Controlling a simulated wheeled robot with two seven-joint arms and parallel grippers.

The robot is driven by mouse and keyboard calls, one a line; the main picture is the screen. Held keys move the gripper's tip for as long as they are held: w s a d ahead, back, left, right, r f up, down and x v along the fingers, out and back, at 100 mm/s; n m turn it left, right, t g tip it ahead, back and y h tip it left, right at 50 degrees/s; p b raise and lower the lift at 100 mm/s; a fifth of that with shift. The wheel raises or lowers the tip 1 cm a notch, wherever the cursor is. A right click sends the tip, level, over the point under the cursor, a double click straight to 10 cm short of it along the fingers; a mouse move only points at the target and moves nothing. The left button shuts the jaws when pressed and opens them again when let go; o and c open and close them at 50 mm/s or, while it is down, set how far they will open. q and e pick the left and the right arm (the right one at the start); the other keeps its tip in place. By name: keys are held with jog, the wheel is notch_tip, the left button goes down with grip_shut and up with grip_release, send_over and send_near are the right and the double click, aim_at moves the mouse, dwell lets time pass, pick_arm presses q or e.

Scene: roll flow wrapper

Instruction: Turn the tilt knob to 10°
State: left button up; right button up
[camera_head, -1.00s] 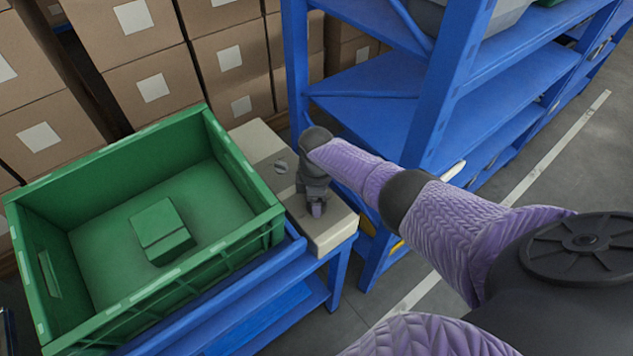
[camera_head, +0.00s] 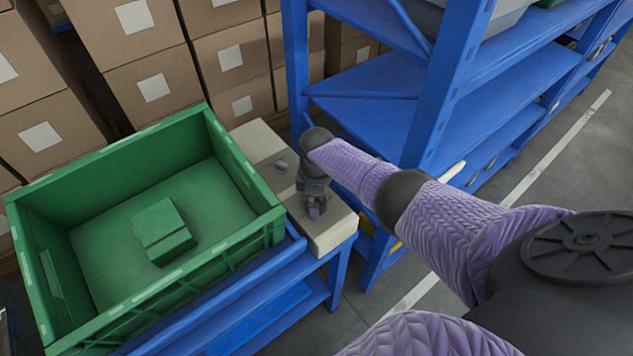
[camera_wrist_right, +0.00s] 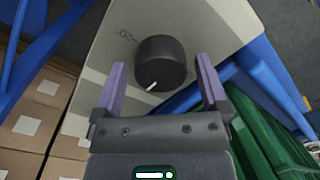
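In the right wrist view the tilt knob (camera_wrist_right: 163,62) is a dark round knob on a pale beige top. A white pointer line on its face points down and to the left. A printed mark beside it seems to include "20"; the rest of the scale is not readable. My right gripper (camera_wrist_right: 158,76) is open, one purple finger toward each side of the knob, with gaps visible. In the head view my right gripper (camera_head: 315,212) points down over the beige box (camera_head: 333,236), and the knob cannot be made out there. My left gripper is not in view.
A small grey round piece (camera_head: 281,167) sits on the beige box. A green crate (camera_head: 262,228) holding a green block (camera_head: 160,230) stands directly left. Blue shelving (camera_head: 385,118) is close on the right, and stacked cartons (camera_head: 150,70) stand behind.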

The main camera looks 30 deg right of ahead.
notch_tip(320, 180, up, 10)
jog(key=p, duration=0.5)
jog(key=shift+p, duration=0.4)
jog(key=shift+f, duration=0.1)
